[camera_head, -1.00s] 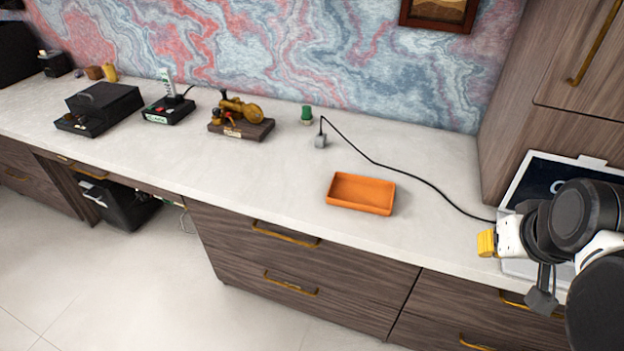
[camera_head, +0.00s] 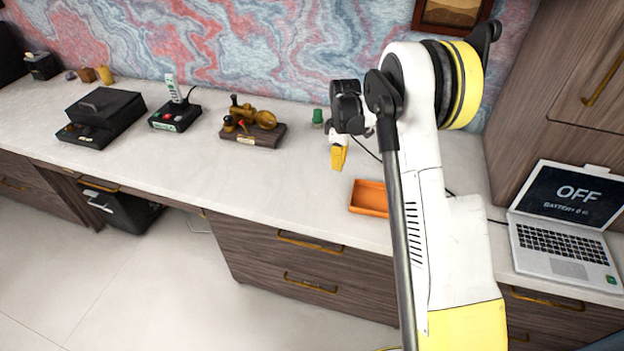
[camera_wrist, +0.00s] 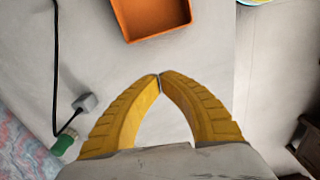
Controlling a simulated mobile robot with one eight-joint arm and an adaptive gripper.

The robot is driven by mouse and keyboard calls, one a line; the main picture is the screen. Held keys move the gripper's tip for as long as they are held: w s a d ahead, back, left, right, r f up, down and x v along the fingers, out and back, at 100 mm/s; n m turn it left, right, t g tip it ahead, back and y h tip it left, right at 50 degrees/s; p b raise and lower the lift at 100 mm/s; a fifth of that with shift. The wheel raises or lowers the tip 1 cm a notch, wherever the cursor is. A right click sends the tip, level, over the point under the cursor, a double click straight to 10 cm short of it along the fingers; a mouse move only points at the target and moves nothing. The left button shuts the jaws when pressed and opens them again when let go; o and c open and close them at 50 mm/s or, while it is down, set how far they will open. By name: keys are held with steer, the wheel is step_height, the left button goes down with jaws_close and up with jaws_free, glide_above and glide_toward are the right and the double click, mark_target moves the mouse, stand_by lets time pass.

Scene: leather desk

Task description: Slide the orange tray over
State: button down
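The orange tray (camera_head: 367,198) lies on the white countertop, its right part hidden behind my arm in the head view. It also shows at the top of the wrist view (camera_wrist: 152,22), cut off by the frame edge. My gripper (camera_head: 338,168) is above the counter, to the left of and a little behind the tray. In the wrist view its two yellow fingers (camera_wrist: 160,76) meet at the tips with nothing between them. A gap separates the fingertips from the tray.
A grey plug with a black cable (camera_wrist: 88,102) and a green object (camera_head: 318,118) lie near the gripper. A brass model on a wooden base (camera_head: 262,138) stands to the left. An open laptop (camera_head: 566,235) is at right. The counter left of the tray is clear.

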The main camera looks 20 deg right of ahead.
mark_target(345, 193)
steer(key=f+b, duration=0.1)
steer(key=f, duration=0.2)
steer(key=f+b, duration=0.1)
steer(key=f, duration=0.3)
steer(key=f+b, duration=0.1)
steer(key=f, duration=0.3)
steer(key=shift+w+a, duration=0.25)
steer(key=shift+w, duration=0.05)
steer(key=s+d, duration=0.1)
steer(key=d+b, duration=0.1)
steer(key=shift+s+d+f, duration=0.1)
steer(key=shift+s+d, duration=0.2)
steer(key=shift+s, duration=0.1)
steer(key=shift+s+d, duration=0.2)
steer(key=shift+d, duration=0.1)
steer(key=s+d, duration=0.4)
steer(key=d, duration=0.2)
steer(key=s+d+b, duration=0.1)
steer(key=s+d, duration=0.3)
steer(key=d, duration=0.1)
steer(key=s+d+b, duration=0.1)
steer(key=s+d, duration=0.3)
steer(key=d, duration=0.2)
steer(key=shift+d, duration=0.35)
steer(key=shift+w+a, duration=0.1)
